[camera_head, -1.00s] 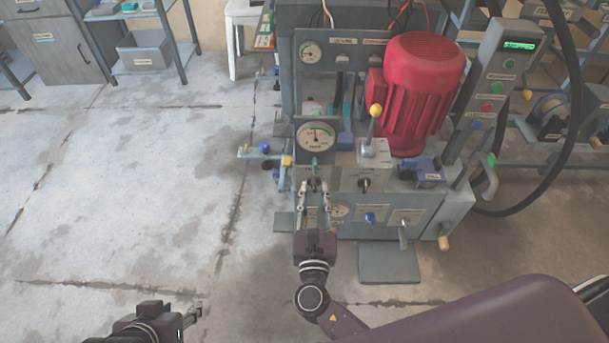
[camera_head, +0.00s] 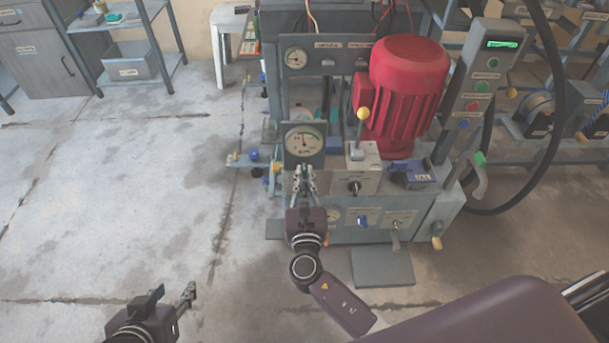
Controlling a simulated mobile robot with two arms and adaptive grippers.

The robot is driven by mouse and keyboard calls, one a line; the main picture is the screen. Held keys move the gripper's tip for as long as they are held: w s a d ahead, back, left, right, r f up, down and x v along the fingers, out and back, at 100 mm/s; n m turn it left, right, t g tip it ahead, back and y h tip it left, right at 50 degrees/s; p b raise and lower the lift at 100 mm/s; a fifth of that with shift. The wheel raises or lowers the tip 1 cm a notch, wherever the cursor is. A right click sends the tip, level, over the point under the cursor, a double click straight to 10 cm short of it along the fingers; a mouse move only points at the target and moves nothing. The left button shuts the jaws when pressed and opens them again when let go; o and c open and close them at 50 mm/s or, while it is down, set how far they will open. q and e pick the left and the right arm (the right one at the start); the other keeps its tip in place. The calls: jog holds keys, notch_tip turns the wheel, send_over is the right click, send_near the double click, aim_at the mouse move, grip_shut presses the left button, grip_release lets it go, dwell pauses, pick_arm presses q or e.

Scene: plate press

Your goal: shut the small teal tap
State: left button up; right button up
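The small teal tap sat just below the round dial gauge (camera_head: 304,141) on the front of the press a second ago. In the head view it is now mostly hidden at the fingertips of my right gripper (camera_head: 304,172). The two fingers of that gripper point up at this spot, with a narrow gap between them. Whether they touch the tap cannot be seen. My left gripper (camera_head: 189,292) is low on the left over bare floor, far from the press, with nothing visible in it. It is seen edge-on.
A yellow-knobbed lever (camera_head: 362,114), a black knob (camera_head: 354,187), a blue knob (camera_head: 362,221) and a grey lever (camera_head: 396,240) are close on the right. A red motor (camera_head: 408,90) stands behind. A side bracket with a blue cap (camera_head: 253,155) juts out left. Floor (camera_head: 120,210) on the left is free.

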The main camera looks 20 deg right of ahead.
grip_shut()
